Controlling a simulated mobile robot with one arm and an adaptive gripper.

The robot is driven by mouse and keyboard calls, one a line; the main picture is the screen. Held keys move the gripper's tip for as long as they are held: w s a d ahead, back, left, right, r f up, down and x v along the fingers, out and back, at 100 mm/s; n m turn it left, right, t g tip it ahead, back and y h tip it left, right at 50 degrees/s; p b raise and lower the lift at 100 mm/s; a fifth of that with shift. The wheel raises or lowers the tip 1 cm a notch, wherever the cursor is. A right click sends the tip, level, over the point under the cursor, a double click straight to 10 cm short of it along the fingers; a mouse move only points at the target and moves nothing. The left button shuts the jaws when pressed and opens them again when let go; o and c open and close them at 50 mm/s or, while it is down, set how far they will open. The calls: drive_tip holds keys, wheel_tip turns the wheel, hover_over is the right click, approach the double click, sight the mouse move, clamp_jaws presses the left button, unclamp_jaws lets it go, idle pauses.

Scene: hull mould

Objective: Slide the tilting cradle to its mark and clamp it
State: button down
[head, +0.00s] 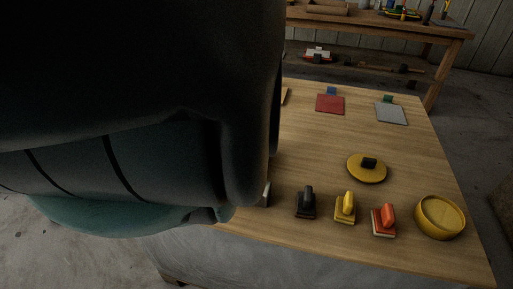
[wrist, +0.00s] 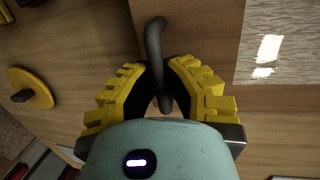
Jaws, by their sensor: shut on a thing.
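In the wrist view my gripper (wrist: 165,100) has its yellow ridged fingers closed around a dark grey curved handle (wrist: 155,45). The handle runs up from between the fingers over a wooden surface (wrist: 195,30) that may be part of the cradle. I cannot tell what the handle's hidden end joins. A glossy grey panel (wrist: 280,45) lies at the upper right of that view. In the head view my arm covers the left side and hides the gripper and whatever it holds. I cannot make out the cradle's mark or the clamp.
The wooden bench shows a yellow disc (head: 367,174) with a black knob, black (head: 306,205), yellow (head: 345,210) and orange (head: 384,220) handled blocks, and a yellow bowl (head: 440,217). Red (head: 330,104) and grey (head: 391,114) sheets lie farther back. Another bench (head: 440,32) stands behind.

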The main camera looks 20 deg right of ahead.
drive_tip(key=shift+f, duration=0.1)
idle(0.4)
drive_tip(key=c, duration=1)
unclamp_jaws()
drive_tip(key=shift+v, duration=6.05)
drive_tip(key=shift+w, duration=0.15)
